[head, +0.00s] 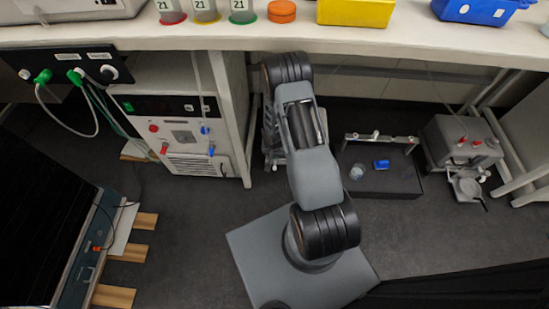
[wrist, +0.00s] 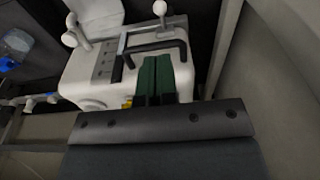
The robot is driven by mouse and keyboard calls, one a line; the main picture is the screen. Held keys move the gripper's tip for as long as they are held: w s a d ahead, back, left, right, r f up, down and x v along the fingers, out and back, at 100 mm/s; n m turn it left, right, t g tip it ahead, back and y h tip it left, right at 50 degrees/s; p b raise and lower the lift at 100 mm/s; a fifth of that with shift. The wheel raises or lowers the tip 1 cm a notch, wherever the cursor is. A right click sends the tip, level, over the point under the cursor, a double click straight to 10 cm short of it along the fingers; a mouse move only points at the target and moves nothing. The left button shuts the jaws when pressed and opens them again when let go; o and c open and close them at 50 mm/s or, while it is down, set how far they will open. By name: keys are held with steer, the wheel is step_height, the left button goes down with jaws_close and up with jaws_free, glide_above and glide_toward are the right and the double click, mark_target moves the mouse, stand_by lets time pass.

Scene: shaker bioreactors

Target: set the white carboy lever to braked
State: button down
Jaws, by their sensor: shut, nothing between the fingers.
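In the wrist view, a white boxy body (wrist: 86,78) lies ahead of my gripper, with a black bar handle (wrist: 155,47) across its top. A lever with a white ball knob (wrist: 160,8) stands up beyond the handle. A second white knobbed part (wrist: 72,22) sticks up at the left. I cannot tell which is the carboy lever, or its setting. My gripper (wrist: 156,58) has green fingers, shut and empty, close to the handle; contact cannot be told. In the head view my gripper is hidden behind my arm.
A white bench (head: 400,38) overhangs the place where my arm reaches down. A white control cabinet (head: 180,130) stands to the left. A dark low platform (head: 385,182) with a blue item (head: 381,164) stands to the right. A grey pump-like unit (head: 460,140) is further right.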

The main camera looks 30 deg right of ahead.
mark_target(275, 167)
steer(key=f+b, duration=0.1)
steer(key=f, duration=0.3)
steer(key=f+b, duration=0.2)
steer(key=f, duration=0.2)
steer(key=w+f+b, duration=0.1)
steer(key=f, duration=0.3)
steer(key=shift+d+f+b, duration=0.15)
steer(key=shift+d+b, duration=0.15)
steer(key=shift+d, duration=0.05)
